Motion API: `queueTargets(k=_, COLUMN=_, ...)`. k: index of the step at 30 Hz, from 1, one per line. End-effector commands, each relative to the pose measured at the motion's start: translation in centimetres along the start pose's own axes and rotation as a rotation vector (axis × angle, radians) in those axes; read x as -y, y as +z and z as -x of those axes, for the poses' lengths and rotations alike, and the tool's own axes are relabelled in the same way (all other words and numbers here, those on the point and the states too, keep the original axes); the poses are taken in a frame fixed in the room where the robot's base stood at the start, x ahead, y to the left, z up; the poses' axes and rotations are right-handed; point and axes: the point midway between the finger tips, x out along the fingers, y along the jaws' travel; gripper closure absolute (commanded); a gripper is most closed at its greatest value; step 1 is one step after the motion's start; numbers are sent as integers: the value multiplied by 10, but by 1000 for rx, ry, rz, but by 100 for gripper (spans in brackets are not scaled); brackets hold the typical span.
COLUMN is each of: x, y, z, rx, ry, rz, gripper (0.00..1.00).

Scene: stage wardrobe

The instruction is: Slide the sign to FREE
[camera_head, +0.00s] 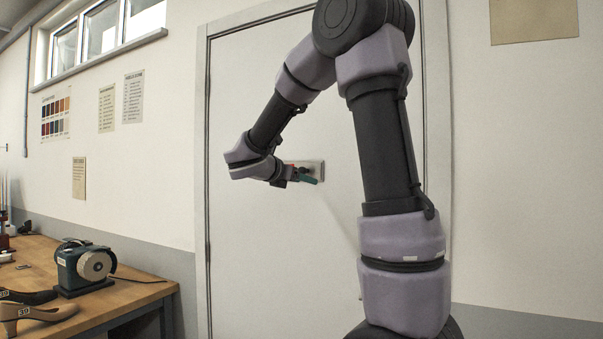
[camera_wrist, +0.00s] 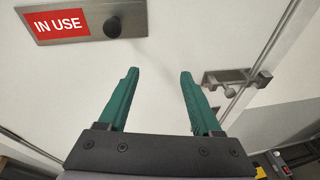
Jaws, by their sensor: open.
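The sign is a grey metal plate (camera_wrist: 139,20) on the white door, at the top left of the wrist view. It shows a red panel reading IN USE (camera_wrist: 58,24), with a round dark knob (camera_wrist: 112,27) to the right of the panel. In the head view the plate (camera_head: 318,165) is partly hidden by my gripper (camera_head: 309,177). In the wrist view my gripper (camera_wrist: 159,73) has its two green fingers spread with nothing between them. The knob appears beyond the fingertips, up and left, apart from them. A FREE label does not show.
A metal latch or handle (camera_wrist: 226,80) sits at the door's edge, right of my fingers. In the head view a wooden bench (camera_head: 135,293) with a grinder-like machine (camera_head: 85,265) and shoes (camera_head: 38,312) stands at left. The door (camera_head: 270,260) below the sign is clear.

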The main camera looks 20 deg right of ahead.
Motion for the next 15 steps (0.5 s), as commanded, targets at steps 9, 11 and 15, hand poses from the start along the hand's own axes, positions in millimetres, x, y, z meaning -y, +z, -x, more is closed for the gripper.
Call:
queueTargets(k=9, x=-65, y=18, z=4, rx=229, ry=96, rz=293, gripper=34)
queueTargets(k=11, x=-66, y=20, z=-2, rx=231, ry=95, rz=295, gripper=34)
queueTargets(k=15, x=-68, y=24, z=-26, rx=229, ry=94, rz=293, gripper=34)
